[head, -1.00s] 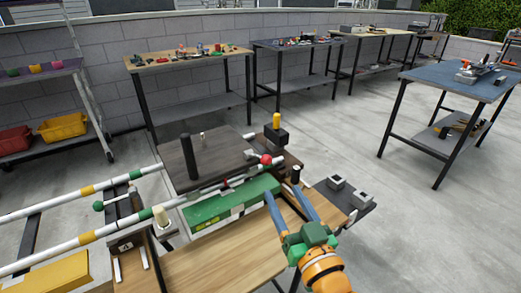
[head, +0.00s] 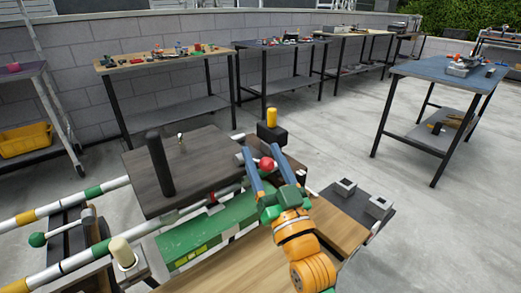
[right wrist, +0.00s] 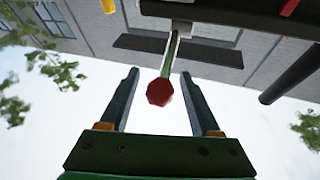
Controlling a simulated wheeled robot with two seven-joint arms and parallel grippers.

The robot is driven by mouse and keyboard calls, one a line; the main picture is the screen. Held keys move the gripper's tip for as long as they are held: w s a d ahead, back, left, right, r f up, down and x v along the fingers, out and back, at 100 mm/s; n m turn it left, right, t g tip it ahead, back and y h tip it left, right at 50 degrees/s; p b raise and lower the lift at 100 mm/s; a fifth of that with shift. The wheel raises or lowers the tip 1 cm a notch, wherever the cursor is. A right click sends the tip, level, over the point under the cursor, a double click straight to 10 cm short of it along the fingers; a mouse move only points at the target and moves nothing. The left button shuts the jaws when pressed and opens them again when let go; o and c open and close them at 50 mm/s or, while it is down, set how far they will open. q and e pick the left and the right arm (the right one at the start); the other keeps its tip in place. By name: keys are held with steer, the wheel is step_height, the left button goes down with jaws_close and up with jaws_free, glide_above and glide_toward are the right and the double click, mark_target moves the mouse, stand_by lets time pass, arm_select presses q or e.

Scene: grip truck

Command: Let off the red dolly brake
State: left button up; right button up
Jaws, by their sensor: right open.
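The red dolly brake (head: 267,164) is a round red knob at the dark platform's right end. In the right wrist view the red knob (right wrist: 159,92) sits at the end of a thin lever, between the fingertips in the picture. My right gripper (head: 258,154) is open, with its two blue-grey fingers to either side of the knob as seen from the head. It also shows in the right wrist view (right wrist: 157,83), with no visible contact with the knob. My left gripper is not in view.
A dark platform (head: 200,165) with a black post (head: 160,164) stands left of the knob. A black block with a yellow-topped pin (head: 271,118) is just behind. A green-knobbed lever (head: 38,240) is at the left. White-striped rails run along the left.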

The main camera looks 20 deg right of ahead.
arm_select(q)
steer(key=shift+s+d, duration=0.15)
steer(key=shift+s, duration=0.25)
arm_select(e)
steer(key=shift+x, duration=0.85)
steer(key=shift+c, duration=0.2)
jaws_close()
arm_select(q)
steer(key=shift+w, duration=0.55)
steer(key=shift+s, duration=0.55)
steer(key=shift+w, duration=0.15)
